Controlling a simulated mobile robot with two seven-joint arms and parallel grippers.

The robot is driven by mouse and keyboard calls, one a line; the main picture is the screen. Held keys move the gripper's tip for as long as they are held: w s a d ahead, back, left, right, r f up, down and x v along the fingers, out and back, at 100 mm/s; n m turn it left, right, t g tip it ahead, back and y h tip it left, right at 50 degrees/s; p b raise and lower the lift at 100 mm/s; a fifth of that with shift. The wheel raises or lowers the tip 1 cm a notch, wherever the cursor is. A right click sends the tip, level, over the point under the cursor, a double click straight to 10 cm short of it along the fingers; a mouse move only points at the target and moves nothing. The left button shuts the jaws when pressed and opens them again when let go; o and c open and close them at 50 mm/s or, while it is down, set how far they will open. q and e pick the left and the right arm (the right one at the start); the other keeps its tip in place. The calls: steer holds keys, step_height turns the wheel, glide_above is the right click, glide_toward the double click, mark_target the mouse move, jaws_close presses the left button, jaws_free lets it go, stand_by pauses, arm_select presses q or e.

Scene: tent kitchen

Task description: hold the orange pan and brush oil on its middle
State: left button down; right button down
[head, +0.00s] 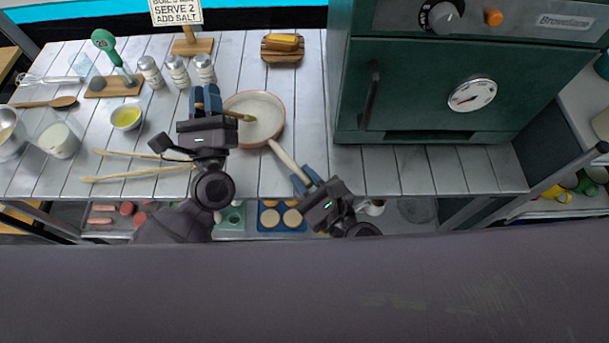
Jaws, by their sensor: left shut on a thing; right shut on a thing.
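The pan (262,105) sits on the white plank table, with a cream inside and a thin orange-brown rim. Its pale handle (280,153) points toward me and to the right. My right gripper (304,181) is shut on the end of this handle. My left gripper (207,98) is shut on a brush (240,116), just left of the pan. The rest of the brush is hidden by the gripper. A small white bowl of yellow oil (126,117) stands to the left.
Several shakers (177,71) stand behind my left arm. Wooden tongs (137,172) lie at the front left. A green oven (420,100) stands to the right. Bare planks (400,168) lie in front of it.

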arm_select(q)
steer(key=shift+s+f, duration=0.1)
steer(key=shift+s, duration=1.6)
stand_by(1.4)
steer(key=shift+w, duration=1.2)
steer(key=shift+w+a, duration=1.4)
steer(key=shift+w, duration=0.75)
steer(key=shift+s+d, duration=2)
steer(key=shift+d, duration=0.05)
